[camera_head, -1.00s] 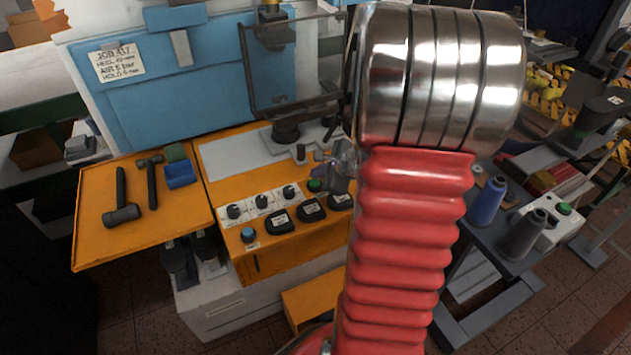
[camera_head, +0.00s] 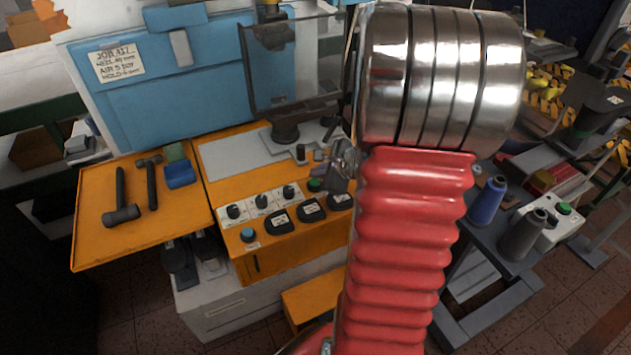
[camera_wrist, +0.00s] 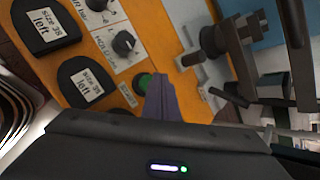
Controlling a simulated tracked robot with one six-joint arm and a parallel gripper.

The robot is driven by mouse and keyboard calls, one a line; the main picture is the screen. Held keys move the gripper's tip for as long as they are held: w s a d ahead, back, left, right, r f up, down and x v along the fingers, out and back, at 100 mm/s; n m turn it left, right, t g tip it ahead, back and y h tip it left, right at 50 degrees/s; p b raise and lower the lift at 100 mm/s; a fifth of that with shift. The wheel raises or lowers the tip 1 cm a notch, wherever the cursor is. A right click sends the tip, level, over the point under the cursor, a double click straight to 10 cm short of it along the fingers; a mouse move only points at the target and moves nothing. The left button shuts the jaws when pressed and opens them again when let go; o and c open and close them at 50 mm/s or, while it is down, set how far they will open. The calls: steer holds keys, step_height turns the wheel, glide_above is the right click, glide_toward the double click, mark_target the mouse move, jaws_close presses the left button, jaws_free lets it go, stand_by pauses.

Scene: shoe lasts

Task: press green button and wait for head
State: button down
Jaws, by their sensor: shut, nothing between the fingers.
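The green button (camera_head: 314,184) is on the sloped front of the orange press panel, at the right end of the row of dark knobs. It also shows in the wrist view (camera_wrist: 143,84), partly hidden by my fingers. My gripper (camera_wrist: 160,98) is shut and empty, its fingertips over or right beside the button's edge. I cannot tell whether they touch it. In the head view my gripper (camera_head: 334,178) is small and partly hidden behind my arm. The press head (camera_head: 274,36) is up inside the guard frame, above the dark post (camera_head: 286,131).
Several black size pads (camera_head: 279,222) and a blue button (camera_head: 248,234) are on the panel. Hammers (camera_head: 121,213) and a blue block (camera_head: 180,175) lie on the orange side tray. A side stand at right holds thread spools (camera_head: 486,200) and another green button (camera_head: 564,208).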

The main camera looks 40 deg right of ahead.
mark_target(317, 184)
steer(key=shift+f, duration=0.1)
stand_by(0.6)
steer(key=shift+f, duration=0.25)
steer(key=shift+f, duration=0.55)
stand_by(0.9)
steer(key=shift+r, duration=0.95)
steer(key=shift+r, duration=2.55)
